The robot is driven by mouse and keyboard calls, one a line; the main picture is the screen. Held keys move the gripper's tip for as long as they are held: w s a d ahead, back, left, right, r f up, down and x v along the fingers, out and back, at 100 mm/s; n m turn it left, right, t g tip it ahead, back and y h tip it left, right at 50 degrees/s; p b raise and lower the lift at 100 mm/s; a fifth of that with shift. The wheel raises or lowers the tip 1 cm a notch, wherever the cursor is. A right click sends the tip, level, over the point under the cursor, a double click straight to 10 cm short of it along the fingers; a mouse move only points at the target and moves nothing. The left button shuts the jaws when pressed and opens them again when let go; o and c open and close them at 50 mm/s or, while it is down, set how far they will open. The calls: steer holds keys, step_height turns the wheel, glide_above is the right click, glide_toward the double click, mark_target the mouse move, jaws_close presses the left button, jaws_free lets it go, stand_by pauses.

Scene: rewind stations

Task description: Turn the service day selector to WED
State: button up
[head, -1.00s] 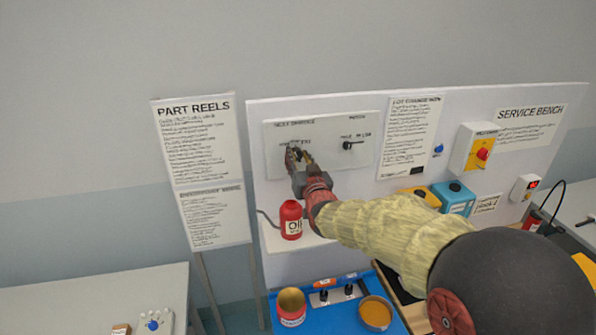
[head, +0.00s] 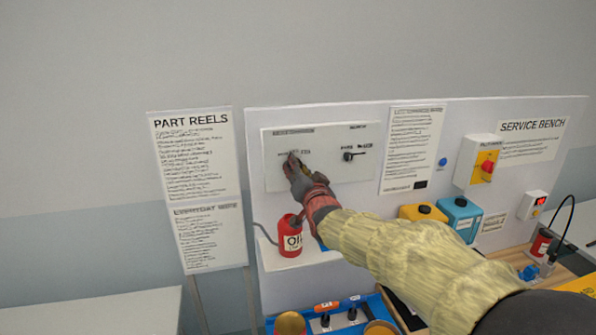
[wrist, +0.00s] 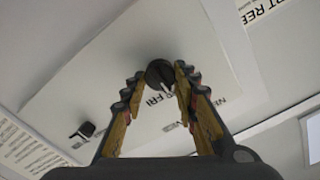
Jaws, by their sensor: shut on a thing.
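The selector panel (head: 320,180) is a light plate on the upright white board. My gripper (head: 297,162) is at its left knob, which it mostly hides in the head view. In the wrist view the dark round selector knob (wrist: 158,73) sits between the fingertips of my gripper (wrist: 159,75), which are shut on it. Day lettering with a readable FRI shows beside the knob. The other letters are partly hidden by the fingers, and I cannot tell which day the knob points to.
A second dark knob (head: 348,156) is on the panel's right side, also in the wrist view (wrist: 87,129). A red oil can (head: 290,238) stands on the shelf below my gripper. Yellow (head: 422,212) and blue (head: 460,217) containers stand to the right, behind my arm.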

steer(key=o, duration=1.2)
steer(key=shift+c, duration=0.2)
steer(key=shift+s, duration=0.1)
steer(key=s+d, duration=0.2)
steer(key=s, duration=0.9)
steer(key=shift+s+d, duration=0.2)
steer(key=shift+s, duration=0.05)
